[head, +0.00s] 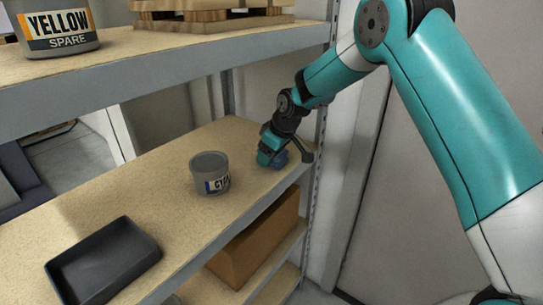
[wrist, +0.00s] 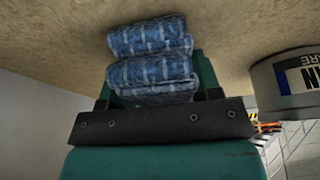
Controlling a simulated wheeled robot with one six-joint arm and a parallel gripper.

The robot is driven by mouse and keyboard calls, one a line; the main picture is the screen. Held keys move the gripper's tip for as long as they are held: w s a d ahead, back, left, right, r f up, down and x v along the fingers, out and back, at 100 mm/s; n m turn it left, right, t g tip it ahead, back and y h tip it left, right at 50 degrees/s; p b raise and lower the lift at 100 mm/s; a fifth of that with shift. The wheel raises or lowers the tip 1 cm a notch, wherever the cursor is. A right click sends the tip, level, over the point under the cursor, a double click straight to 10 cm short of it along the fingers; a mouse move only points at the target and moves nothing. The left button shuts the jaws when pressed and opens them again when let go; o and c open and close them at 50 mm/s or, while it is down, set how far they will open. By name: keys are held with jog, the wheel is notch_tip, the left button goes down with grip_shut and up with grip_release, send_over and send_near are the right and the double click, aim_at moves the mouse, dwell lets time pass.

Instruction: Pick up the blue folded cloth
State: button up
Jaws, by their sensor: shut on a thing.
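The blue folded cloth (wrist: 150,68) shows a pale check pattern in the wrist view, in folded layers right at my gripper's jaws. In the head view only a bit of the blue cloth (head: 281,160) shows beside my gripper (head: 270,157), near the right end of the middle shelf. My gripper is shut on the cloth; the fingertips are mostly hidden behind it in the wrist view. I cannot tell whether the cloth is lifted clear of the shelf board.
A grey cyan-labelled tub (head: 209,175) stands left of my gripper. A black tray (head: 104,262) lies at the shelf's near left. The upper shelf (head: 200,42) holds a yellow-labelled tub (head: 58,28) and a wooden pallet (head: 212,18). A rack post (head: 318,130) stands close on the right.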

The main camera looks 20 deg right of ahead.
jog(key=shift+r, duration=0.1)
jog(key=shift+r, duration=0.6)
notch_tip(320, 180, up, 2)
jog(key=shift+r, duration=0.2)
jog(key=s+d+b, duration=0.3)
jog(key=s+d, duration=0.9)
jog(key=s, duration=0.1)
jog(key=shift+s+f, duration=0.15)
jog(key=shift+s, duration=0.05)
jog(key=shift+o, duration=0.4)
